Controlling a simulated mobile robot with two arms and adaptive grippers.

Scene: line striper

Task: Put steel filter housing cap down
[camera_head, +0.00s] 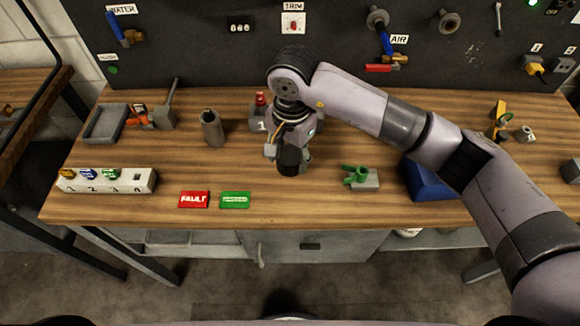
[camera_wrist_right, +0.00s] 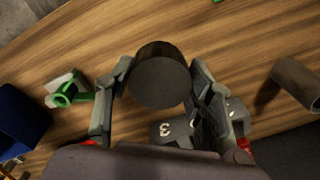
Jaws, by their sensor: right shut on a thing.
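The steel filter housing cap appears to be the dark round cylinder (camera_head: 290,162) in my right gripper (camera_head: 287,154), above the middle of the wooden workbench (camera_head: 330,205). In the right wrist view the cap (camera_wrist_right: 160,80) sits between the two fingers of my right gripper (camera_wrist_right: 160,88), its flat dark round face toward the camera. The gripper is shut on it. The cap looks clear of the bench top, but the exact gap is hard to tell. My left gripper is not in view.
A grey-brown cylinder (camera_head: 212,128) stands left of the gripper. Numbered grey blocks (camera_head: 258,117) are close behind it. Red (camera_head: 194,199) and green (camera_head: 235,200) plates lie at front left. A green clamp-like part (camera_head: 358,176) and a blue bin (camera_head: 428,182) are to the right. Bare wood lies between.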

